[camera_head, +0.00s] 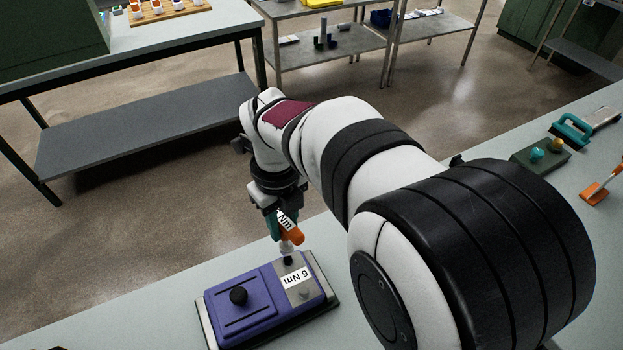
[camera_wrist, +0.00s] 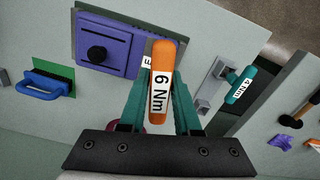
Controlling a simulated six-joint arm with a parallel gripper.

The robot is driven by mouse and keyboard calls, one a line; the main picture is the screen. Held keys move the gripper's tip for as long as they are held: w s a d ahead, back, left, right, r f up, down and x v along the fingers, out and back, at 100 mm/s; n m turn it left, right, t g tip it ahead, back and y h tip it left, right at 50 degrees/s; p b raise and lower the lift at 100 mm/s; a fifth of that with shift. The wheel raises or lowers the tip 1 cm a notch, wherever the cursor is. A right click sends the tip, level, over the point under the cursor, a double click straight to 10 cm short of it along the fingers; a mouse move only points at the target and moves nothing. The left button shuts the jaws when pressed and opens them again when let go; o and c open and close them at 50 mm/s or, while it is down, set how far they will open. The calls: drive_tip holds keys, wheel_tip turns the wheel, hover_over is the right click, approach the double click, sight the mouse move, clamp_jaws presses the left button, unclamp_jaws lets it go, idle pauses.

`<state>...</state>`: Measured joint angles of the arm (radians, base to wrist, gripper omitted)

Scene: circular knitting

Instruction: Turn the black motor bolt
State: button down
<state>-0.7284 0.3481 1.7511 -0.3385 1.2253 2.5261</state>
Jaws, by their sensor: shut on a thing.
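My gripper (camera_head: 279,222) is shut on the orange handle of a torque driver (camera_head: 291,234). In the wrist view the handle (camera_wrist: 162,85) carries a white "6 Nm" label and sits between my gripper's teal fingers (camera_wrist: 160,100). The purple motor unit (camera_head: 262,283) lies on the bench below. The black motor bolt (camera_head: 288,260) is at the far end of its grey strip, directly below the driver's pale tip. I cannot tell whether the tip touches it. The bolt is hidden in the wrist view.
A "6 Nm" label and a grey bolt (camera_head: 304,294) are on the same strip. A black knob (camera_head: 238,295) stands on the purple cover. In the wrist view, a teal-handled "4 Nm" driver (camera_wrist: 240,86) is at right and a blue-handled brush (camera_wrist: 42,83) at left.

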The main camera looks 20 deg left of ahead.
sight(285, 239)
drive_tip(key=n, duration=0.3)
drive_tip(key=r+n, duration=0.1)
drive_tip(key=n, duration=0.3)
drive_tip(key=shift+r, duration=0.1)
drive_tip(key=n, duration=0.5)
drive_tip(key=r+n, duration=0.1)
drive_tip(key=n, duration=0.1)
drive_tip(key=shift+f, duration=0.15)
drive_tip(key=shift+f, duration=2.25)
drive_tip(key=shift+f, duration=1.1)
